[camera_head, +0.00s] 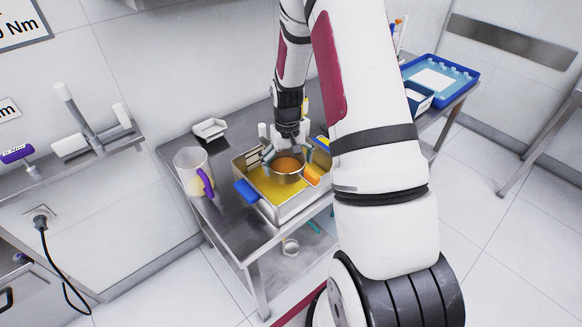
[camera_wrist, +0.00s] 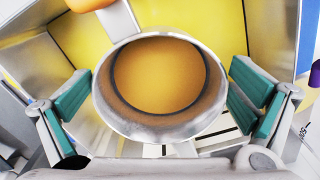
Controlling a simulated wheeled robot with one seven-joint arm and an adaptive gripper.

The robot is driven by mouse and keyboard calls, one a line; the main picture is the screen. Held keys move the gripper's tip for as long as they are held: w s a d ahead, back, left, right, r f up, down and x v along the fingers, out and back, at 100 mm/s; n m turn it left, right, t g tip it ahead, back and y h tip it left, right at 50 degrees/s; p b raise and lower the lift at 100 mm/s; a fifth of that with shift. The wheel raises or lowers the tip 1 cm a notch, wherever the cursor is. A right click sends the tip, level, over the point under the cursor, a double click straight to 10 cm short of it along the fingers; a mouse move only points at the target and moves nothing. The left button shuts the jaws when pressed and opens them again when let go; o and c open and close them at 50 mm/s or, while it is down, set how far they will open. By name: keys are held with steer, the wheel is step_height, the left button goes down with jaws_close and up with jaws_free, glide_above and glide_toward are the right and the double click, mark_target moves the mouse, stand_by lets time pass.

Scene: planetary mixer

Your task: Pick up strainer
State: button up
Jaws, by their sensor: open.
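The strainer (camera_head: 286,178) is a round metal cup with an orange-brown inside and an orange handle (camera_head: 312,175). It sits in or over a metal container (camera_head: 297,208) with a yellow inside. My gripper (camera_head: 287,154) is above the strainer, pointing down. In the wrist view the strainer (camera_wrist: 160,128) lies between the teal finger pads of my gripper (camera_wrist: 160,98), with a gap on both sides. The fingers are open and hold nothing. The orange handle (camera_wrist: 88,4) is cut off at the top of the wrist view. What supports the strainer is hidden.
A clear pitcher (camera_head: 190,175) with a purple handle stands left of the container on the metal table (camera_head: 225,222). A blue tray (camera_head: 460,75) is at the back right.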

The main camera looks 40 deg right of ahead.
steer(key=c, duration=1)
steer(key=shift+o, duration=0.2)
